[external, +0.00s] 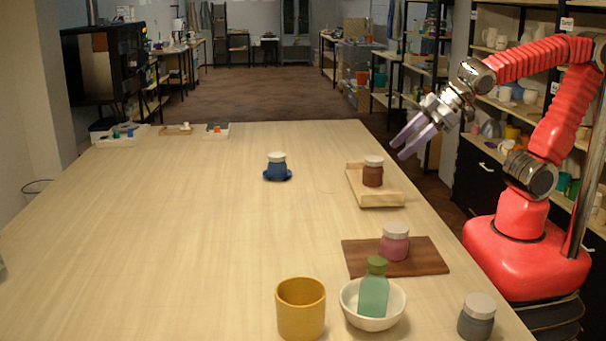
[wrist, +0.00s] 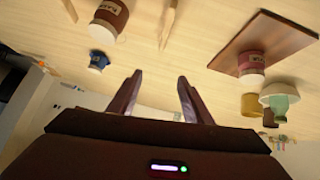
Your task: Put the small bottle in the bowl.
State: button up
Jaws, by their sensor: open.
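The small green bottle (external: 373,296) stands inside the white bowl (external: 372,324) near the front right of the table, leaning slightly if at all. The bowl hides its base. In the wrist view the green bottle (wrist: 279,104) and the bowl (wrist: 272,89) show small at the right, upside down. My gripper (external: 399,151) is open and empty, raised off the table's far right side, well away from the bottle and bowl. Its two fingers (wrist: 160,76) show apart in the wrist view with nothing between them.
A yellow cup (external: 301,312) stands left of the bowl and a grey jar (external: 477,318) right of it. Behind are a pink jar (external: 394,244) on a brown board (external: 431,262), a brown jar (external: 373,174) on a wooden tray (external: 380,199), and a blue jar (external: 277,164).

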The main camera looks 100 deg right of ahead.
jog(key=s+f+g+y, duration=0.1)
jog(key=s+f+g, duration=0.2)
jog(key=s, duration=0.9)
jog(key=shift+a+f+m, duration=0.25)
jog(key=shift+f+m, duration=0.05)
jog(key=shift+m, duration=0.1)
